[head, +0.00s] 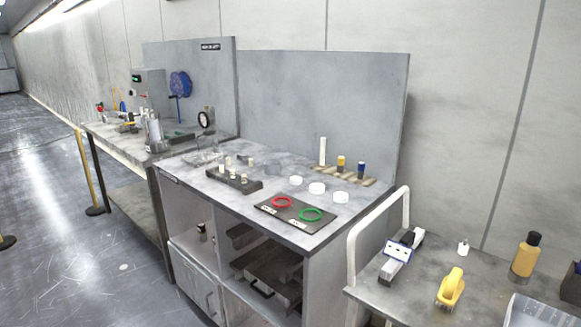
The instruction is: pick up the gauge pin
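Neither of my grippers is in view. Several small pale pins (245,177) stand in or on a dark block (221,178) at the left of the middle bench (203,205). Other small pale pieces (249,160) stand just behind the block. I cannot tell which of these is the gauge pin at this size. Nothing is touching them.
A dark plate with a red ring (281,202) and a green ring (311,214) lies at the bench front. White round pieces (317,188) and a wooden rack (326,174) sit behind. A cart at right carries a yellow tool (451,288) and a bottle (525,257).

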